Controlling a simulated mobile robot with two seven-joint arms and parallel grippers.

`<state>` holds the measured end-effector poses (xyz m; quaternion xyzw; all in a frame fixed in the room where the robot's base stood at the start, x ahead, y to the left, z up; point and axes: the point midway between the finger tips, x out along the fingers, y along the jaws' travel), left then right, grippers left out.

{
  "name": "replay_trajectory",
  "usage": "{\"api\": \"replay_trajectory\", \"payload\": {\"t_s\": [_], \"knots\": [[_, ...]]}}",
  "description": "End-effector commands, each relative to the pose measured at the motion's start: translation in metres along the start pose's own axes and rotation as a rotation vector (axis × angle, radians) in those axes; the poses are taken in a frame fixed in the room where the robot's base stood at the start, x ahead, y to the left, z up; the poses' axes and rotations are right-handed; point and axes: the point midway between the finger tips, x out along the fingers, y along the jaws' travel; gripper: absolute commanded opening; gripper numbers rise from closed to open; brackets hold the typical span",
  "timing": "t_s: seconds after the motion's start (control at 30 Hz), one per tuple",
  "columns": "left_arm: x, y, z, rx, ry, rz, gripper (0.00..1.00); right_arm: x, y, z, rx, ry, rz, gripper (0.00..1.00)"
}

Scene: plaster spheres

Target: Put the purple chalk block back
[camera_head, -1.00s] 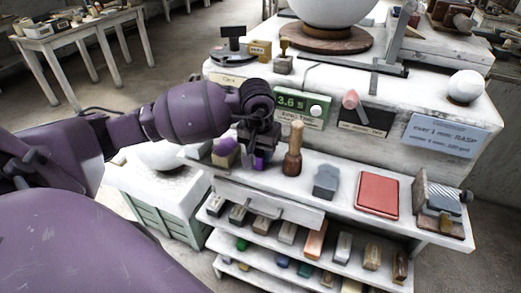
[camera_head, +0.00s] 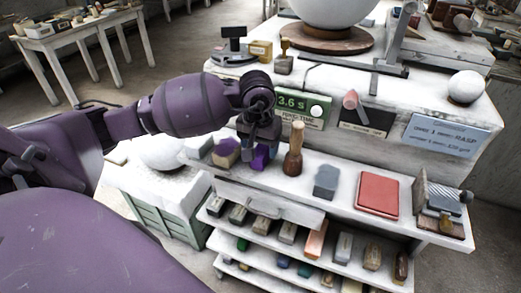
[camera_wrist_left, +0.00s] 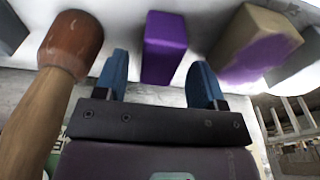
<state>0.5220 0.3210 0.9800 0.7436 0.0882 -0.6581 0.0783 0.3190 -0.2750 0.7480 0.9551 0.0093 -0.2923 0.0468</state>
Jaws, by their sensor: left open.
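The purple chalk block (camera_head: 263,159) stands on the white upper shelf, partly hidden by my left gripper in the head view. My left gripper (camera_head: 260,142) is open and empty, pointing down over the block. In the left wrist view the purple block (camera_wrist_left: 163,45) shows just beyond and between the two spread blue fingertips of my left gripper (camera_wrist_left: 160,75), with gaps on both sides. My right gripper is out of view.
A tan block with a purple-stained face (camera_head: 226,153) stands left of the purple block. A wooden-handled tool (camera_head: 294,150) stands close on the right. Farther right are a grey block (camera_head: 326,181) and a red pad (camera_head: 377,194). A timer display (camera_head: 296,105) is behind.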

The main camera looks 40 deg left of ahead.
Motion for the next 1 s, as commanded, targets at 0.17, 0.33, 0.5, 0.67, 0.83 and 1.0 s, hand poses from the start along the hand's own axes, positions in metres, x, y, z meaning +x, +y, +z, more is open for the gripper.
{"api": "replay_trajectory", "payload": {"t_s": [0.17, 0.33, 0.5, 0.67, 0.83, 1.0], "knots": [[-0.037, 0.0, -0.001, 0.003, 0.006, -0.002, 0.64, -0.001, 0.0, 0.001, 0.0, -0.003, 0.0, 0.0], [-0.068, 0.0, 0.0, 0.002, 0.003, -0.001, 0.64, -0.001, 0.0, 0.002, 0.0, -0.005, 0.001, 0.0], [-0.091, 0.0, 0.0, 0.001, 0.002, -0.001, 0.64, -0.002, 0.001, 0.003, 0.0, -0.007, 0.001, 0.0], [-0.101, 0.0, 0.0, 0.001, 0.0, -0.001, 0.64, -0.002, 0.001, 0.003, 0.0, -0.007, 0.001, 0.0], [-0.103, 0.0, 0.0, 0.0, -0.001, 0.0, 0.64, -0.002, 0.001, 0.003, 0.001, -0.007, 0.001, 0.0], [-0.103, 0.0, 0.0, 0.0, -0.001, 0.0, 0.64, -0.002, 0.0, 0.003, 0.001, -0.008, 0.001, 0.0]]}}
